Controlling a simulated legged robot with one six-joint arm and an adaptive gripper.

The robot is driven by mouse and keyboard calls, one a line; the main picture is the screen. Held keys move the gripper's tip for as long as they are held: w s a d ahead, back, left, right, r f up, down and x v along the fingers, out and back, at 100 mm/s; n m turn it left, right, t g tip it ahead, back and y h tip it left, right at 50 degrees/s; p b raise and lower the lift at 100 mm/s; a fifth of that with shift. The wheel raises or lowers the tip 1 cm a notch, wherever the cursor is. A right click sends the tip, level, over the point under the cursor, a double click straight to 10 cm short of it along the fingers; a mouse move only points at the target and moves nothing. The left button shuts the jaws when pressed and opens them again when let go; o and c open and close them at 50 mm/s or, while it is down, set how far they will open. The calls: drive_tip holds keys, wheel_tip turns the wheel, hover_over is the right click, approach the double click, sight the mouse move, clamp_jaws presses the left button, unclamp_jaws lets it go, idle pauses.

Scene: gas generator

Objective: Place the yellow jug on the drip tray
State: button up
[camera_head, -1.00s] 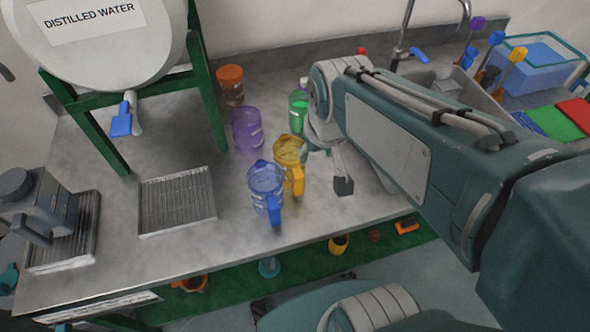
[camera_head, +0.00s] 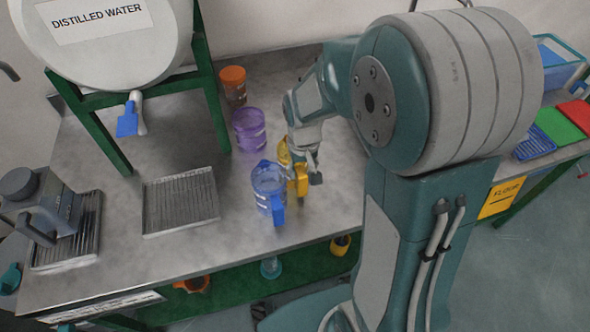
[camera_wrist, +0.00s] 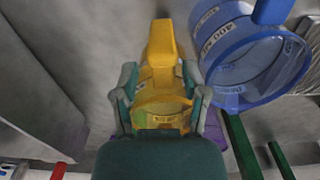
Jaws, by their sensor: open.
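The yellow jug (camera_head: 300,182) stands on the counter, mostly hidden behind the blue jug and my gripper in the head view. In the wrist view the yellow jug (camera_wrist: 161,50) is in the middle, its handle toward the top. My gripper (camera_head: 309,168) is open at the jug. In the wrist view the fingers of my gripper (camera_wrist: 162,88) are on both sides of it; I cannot tell whether they touch it. A drip tray (camera_head: 181,203) with a ribbed grate lies empty below the distilled water tank's blue tap.
The blue jug (camera_head: 269,183) stands close to the left of the yellow one. A purple jug (camera_head: 249,130) and an orange-lidded container (camera_head: 233,86) are behind. A second tray (camera_head: 66,257) lies under a grey machine at far left. Counter between blue jug and drip tray is clear.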

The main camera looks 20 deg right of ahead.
sight(301, 185)
drive_tip(key=f, duration=0.6)
drive_tip(key=shift+s+a, duration=0.2)
drive_tip(key=shift+c, duration=0.3)
clamp_jaws()
